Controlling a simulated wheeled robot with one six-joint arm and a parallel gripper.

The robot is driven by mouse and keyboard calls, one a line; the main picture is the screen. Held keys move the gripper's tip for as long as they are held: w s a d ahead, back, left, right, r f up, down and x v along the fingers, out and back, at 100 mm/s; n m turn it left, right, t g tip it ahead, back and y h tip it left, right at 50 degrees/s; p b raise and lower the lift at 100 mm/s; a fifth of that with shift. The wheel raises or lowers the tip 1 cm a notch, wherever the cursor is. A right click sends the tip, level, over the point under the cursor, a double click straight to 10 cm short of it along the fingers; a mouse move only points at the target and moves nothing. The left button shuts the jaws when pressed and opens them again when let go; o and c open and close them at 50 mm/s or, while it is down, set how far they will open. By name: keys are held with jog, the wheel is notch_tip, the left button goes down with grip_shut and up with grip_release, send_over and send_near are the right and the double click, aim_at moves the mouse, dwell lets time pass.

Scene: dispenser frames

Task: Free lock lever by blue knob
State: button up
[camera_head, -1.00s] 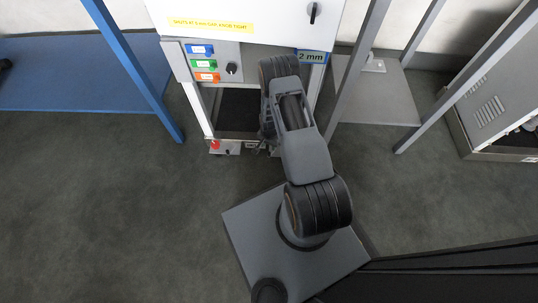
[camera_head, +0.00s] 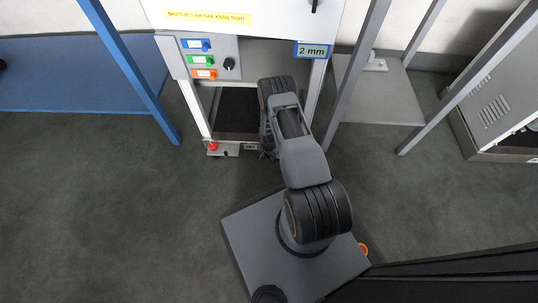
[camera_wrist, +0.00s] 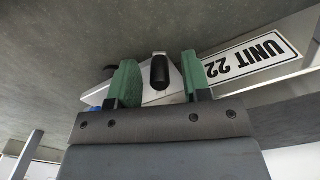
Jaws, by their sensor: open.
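My gripper (camera_wrist: 160,78) shows in the wrist view with two green fingers spread apart. A black rounded lever or grip (camera_wrist: 160,72) stands in the gap between them, on or in front of a white plate (camera_wrist: 152,95). No finger is clearly pressed on it. A small blue patch (camera_wrist: 98,119) shows left of the fingers, partly hidden by my gripper body; I cannot tell whether it is the blue knob. In the head view my arm hides most of the gripper, low at the front of the dispenser frame (camera_head: 195,108).
A white "UNIT 22" label (camera_wrist: 252,58) lies right of the fingers. In the head view, a red knob (camera_head: 212,146) sits at the frame's lower left. A button panel (camera_head: 203,60) and a "2 mm" sign (camera_head: 313,50) are above. A blue table (camera_head: 80,75) stands left.

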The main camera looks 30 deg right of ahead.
grip_shut()
dwell(0.3)
jog(key=n, duration=0.1)
jog(key=s+n, duration=0.1)
jog(key=shift+d+n, duration=0.3)
jog(key=shift+d, duration=0.1)
jog(key=n, duration=0.1)
jog(key=s+d+n, duration=0.1)
jog(key=n, duration=0.1)
jog(key=shift+d+n+b, duration=0.2)
jog(key=shift+n+b, duration=0.1)
jog(key=shift+b, duration=0.05)
jog(key=shift+s+d+n, duration=0.25)
jog(key=shift+d+n, duration=0.3)
jog(key=shift+n, duration=0.65)
jog(key=shift+s+d+n+b, duration=0.1)
jog(key=shift+d+n+b, duration=0.2)
jog(key=shift+n, duration=0.5)
jog(key=shift+d+n+b, duration=0.15)
jog(key=shift+d+n, duration=0.25)
jog(key=shift+n, duration=0.4)
